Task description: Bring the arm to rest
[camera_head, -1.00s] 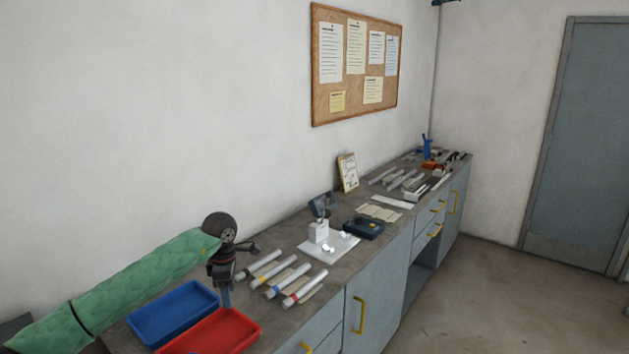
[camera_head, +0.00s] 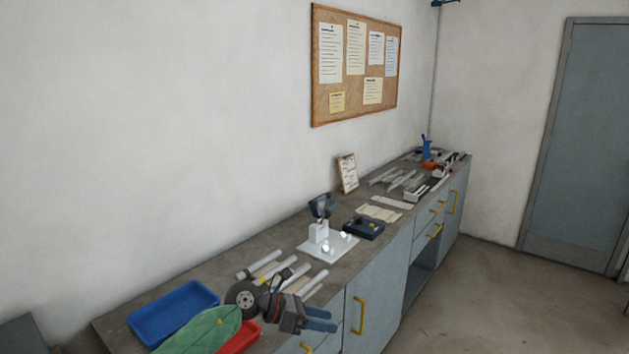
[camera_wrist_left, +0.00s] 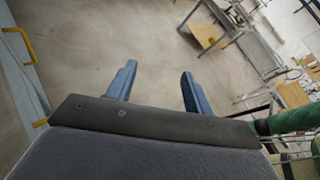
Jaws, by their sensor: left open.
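My left gripper (camera_head: 322,320) is in the lower middle of the head view, in front of the bench's front edge. Its blue fingers point right and are apart with nothing between them. In the left wrist view the two blue fingers (camera_wrist_left: 156,88) stand apart over bare floor. My green-sleeved left arm (camera_head: 200,334) comes in from the bottom left and covers most of the red tray. My right gripper does not show in the head view.
The grey bench (camera_head: 262,240) holds a blue tray (camera_head: 172,312), a red tray (camera_head: 240,338), several white tubes (camera_head: 262,262) partly behind my gripper, a white fixture (camera_head: 328,246) and a dark blue box (camera_head: 363,228). Open floor (camera_head: 480,300) lies right of the cabinets.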

